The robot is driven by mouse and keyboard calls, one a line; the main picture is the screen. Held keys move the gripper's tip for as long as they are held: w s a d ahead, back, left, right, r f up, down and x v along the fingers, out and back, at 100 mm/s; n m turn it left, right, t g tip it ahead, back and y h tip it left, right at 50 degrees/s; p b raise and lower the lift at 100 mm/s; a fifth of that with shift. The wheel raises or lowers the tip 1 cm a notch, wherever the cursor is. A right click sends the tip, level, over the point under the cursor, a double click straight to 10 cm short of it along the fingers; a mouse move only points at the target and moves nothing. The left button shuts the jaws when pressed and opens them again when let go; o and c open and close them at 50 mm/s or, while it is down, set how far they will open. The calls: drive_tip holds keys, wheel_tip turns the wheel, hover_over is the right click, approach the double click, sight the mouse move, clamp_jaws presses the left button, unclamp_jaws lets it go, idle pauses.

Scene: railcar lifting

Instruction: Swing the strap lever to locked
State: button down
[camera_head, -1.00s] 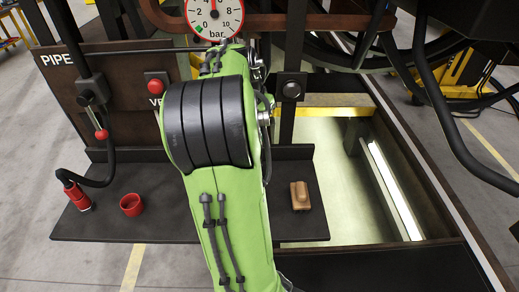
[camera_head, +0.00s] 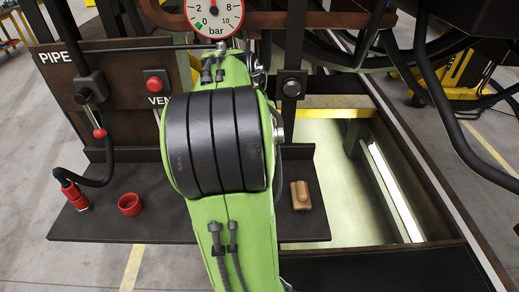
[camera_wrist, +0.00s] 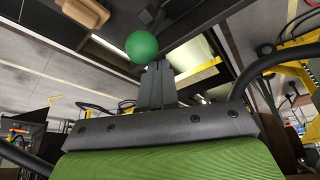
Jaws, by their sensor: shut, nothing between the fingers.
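In the wrist view a round green knob (camera_wrist: 141,46) shows just beyond the tips of my gripper (camera_wrist: 157,68). A dark bar runs behind the knob toward the upper right. I cannot tell for sure that this is the strap lever, or whether the fingers touch the knob. My gripper's dark fingers are together with nothing between them. In the head view my green arm hides the gripper, and the green knob does not show.
A dark shelf (camera_head: 110,228) carries a red ring (camera_head: 130,204), a red-ended hose (camera_head: 74,196) and a tan block (camera_head: 301,195). A red-knobbed lever (camera_head: 99,132) and a red button (camera_head: 154,84) sit on the left panel. A lit pit (camera_head: 333,190) opens at right.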

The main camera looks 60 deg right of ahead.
drive_tip(key=shift+s+a, duration=0.1)
drive_tip(key=shift+a, duration=0.1)
drive_tip(key=shift+s+a+f+b, duration=0.15)
drive_tip(key=shift+s+a+b, duration=0.1)
drive_tip(key=shift+a, duration=0.2)
drive_tip(key=shift+s+a+f+b, duration=0.15)
drive_tip(key=shift+s+a, duration=0.05)
drive_tip(key=shift+a, duration=0.2)
drive_tip(key=shift+s+a+f+b, duration=0.2)
drive_tip(key=shift+a+b, duration=0.05)
drive_tip(key=shift+a, duration=0.2)
drive_tip(key=shift+s+a+f+b, duration=0.2)
drive_tip(key=shift+a, duration=0.2)
drive_tip(key=shift+s+a+f+b, duration=0.4)
drive_tip(key=shift+a+f+b, duration=0.1)
drive_tip(key=shift+a, duration=0.3)
drive_tip(key=shift+s+a+f+b, duration=0.4)
drive_tip(key=shift+a+f+b, duration=0.2)
drive_tip(key=shift+a, duration=0.15)
